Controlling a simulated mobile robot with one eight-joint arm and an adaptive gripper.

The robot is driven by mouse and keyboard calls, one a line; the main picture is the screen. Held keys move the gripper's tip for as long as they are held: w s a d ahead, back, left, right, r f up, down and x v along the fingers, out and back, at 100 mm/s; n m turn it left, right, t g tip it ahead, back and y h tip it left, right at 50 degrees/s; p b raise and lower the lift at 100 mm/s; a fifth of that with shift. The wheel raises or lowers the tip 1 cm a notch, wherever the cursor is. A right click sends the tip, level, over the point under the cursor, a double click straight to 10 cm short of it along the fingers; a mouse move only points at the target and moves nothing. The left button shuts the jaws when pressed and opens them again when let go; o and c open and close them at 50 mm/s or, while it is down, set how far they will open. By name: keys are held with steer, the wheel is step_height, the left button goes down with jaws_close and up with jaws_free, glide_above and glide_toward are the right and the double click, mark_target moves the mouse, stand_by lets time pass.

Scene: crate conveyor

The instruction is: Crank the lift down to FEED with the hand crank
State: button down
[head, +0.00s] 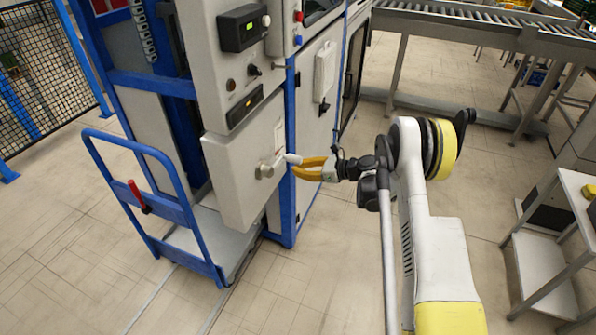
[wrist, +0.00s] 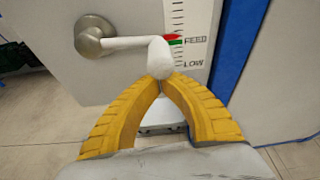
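The hand crank (head: 266,170) sticks out from the grey cabinet's lower panel. In the wrist view its round metal hub (wrist: 92,33) is at the upper left, and a white arm runs right to the white handle (wrist: 163,60). My gripper (head: 297,166) is at the handle; in the wrist view its yellow fingers (wrist: 160,80) close together on the handle's near end. The scale (wrist: 184,15) behind carries the words FEED and LOW. A red pointer (wrist: 172,37) sits beside FEED, at or just above a green mark. The handle partly covers the scale.
A blue-framed cart (head: 150,210) with a red-handled lever (head: 137,194) stands left of the panel. A blue post (head: 290,150) is close behind my gripper. A roller conveyor (head: 480,25) runs at the back right, and a shelf table (head: 570,190) stands at the right.

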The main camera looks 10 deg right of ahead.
steer(key=shift+w+d+r, duration=0.1)
steer(key=shift+w+r, duration=0.05)
steer(key=shift+r, duration=0.75)
steer(key=s+d+f+p, duration=0.1)
steer(key=s+d+p, duration=0.2)
steer(key=s+d, duration=0.2)
steer(key=d, duration=0.2)
steer(key=shift+s+d+p, duration=0.2)
steer(key=shift+d+p, duration=0.15)
steer(key=shift+p, duration=0.05)
stand_by(1.0)
